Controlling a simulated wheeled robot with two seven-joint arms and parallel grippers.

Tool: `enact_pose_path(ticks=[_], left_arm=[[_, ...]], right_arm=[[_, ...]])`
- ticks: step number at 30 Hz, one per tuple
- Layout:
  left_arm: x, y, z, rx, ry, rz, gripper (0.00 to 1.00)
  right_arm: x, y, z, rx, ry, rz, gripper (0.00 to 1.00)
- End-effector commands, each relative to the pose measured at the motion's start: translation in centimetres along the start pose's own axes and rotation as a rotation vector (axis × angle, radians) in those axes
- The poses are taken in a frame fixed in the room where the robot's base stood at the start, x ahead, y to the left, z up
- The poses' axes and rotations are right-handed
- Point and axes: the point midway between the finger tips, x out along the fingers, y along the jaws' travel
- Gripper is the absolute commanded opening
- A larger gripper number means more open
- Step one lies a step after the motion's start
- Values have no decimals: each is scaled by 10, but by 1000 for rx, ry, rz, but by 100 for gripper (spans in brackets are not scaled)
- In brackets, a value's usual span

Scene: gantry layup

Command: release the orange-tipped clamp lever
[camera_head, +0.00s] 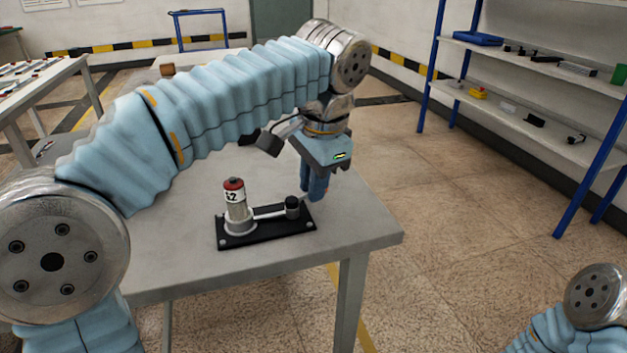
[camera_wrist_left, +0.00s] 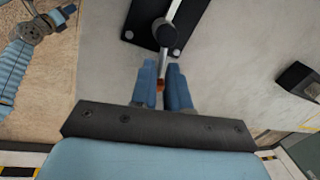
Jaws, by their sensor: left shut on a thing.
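The clamp has a black base plate (camera_head: 240,240) on the grey table. A metal and white cylinder (camera_head: 236,205) with a red cap and a partly readable number stands upright on it. A metal lever (camera_head: 268,211) runs from the cylinder's foot to a black knob (camera_head: 292,207) near the plate's right end; the knob also shows in the left wrist view (camera_wrist_left: 165,34). My left gripper (camera_head: 316,192) is just beyond the knob. In the left wrist view its blue fingers (camera_wrist_left: 161,84) are shut on the lever's orange tip (camera_wrist_left: 160,84). My right gripper is out of view.
The grey table (camera_head: 180,270) is clear around the base plate, with its corner and edge close to the right. A small dark block (camera_wrist_left: 298,78) lies on the table. Blue-framed shelves (camera_head: 540,100) with small items stand at the right.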

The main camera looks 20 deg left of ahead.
Motion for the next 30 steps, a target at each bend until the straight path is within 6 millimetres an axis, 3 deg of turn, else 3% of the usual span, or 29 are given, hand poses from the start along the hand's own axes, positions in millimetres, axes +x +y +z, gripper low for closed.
enact_pose_path(ticks=[7, 15, 23, 24, 28, 30], left_arm=[[-1, 0, 0, 9, 4, 0, 0], [-3, 9, 2, 239, 49, 0, 0], [-2, 10, 1, 247, 53, -1, 0], [-2, 10, 1, 247, 53, 0, 20], [-2, 10, 2, 246, 52, 0, 38], [-2, 10, 2, 245, 51, 0, 38]], right_arm=[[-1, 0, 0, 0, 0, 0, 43], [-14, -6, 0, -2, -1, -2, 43], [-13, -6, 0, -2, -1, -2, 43], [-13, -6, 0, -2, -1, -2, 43], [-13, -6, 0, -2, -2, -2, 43], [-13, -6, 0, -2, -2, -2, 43]])
